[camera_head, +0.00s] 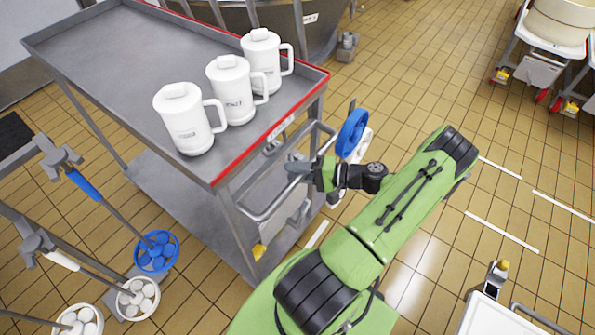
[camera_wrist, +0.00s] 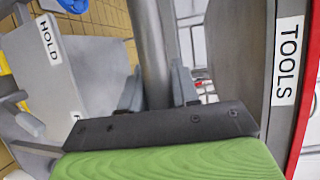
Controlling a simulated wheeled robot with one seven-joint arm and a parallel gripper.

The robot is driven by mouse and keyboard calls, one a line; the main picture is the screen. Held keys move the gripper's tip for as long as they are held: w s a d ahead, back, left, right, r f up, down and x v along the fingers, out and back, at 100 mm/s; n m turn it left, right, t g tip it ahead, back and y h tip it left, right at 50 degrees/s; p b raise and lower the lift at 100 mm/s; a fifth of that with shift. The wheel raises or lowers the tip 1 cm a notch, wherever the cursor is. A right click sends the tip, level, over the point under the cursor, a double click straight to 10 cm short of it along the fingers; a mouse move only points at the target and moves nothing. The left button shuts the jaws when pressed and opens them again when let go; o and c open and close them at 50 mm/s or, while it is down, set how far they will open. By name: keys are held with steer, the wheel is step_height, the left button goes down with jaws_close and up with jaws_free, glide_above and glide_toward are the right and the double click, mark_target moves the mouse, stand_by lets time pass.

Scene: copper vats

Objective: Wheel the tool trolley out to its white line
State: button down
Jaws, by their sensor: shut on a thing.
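The tool trolley (camera_head: 118,52) is a grey steel cart with a red front edge, at the upper left of the head view. Its "TOOLS" label (camera_wrist: 287,60) shows at the right in the wrist view. My gripper (camera_head: 300,168) is shut on the trolley's tubular handle (camera_head: 262,208). In the wrist view the vertical bar (camera_wrist: 152,50) passes between my gripper's two fingers (camera_wrist: 158,92). White lines are painted on the tiles right of my arm, one of them long (camera_head: 500,232). A short white strip (camera_head: 317,235) shows by the trolley's front. Which is the trolley's line, I cannot tell.
Three white lidded jugs (camera_head: 190,120) stand on the trolley top. Blue and white brushes (camera_head: 157,252) hang at lower left. A copper vat (camera_head: 330,28) is behind. A white cart (camera_head: 490,315) stands at lower right, another cart (camera_head: 540,68) at upper right. Tiled floor between is open.

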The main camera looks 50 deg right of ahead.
steer(key=shift+s, duration=0.25)
steer(key=c, duration=0.9)
jaws_free()
steer(key=p+v, duration=0.1)
steer(key=v, duration=1.4)
steer(key=shift+s+d, duration=0.15)
steer(key=shift+s, duration=0.15)
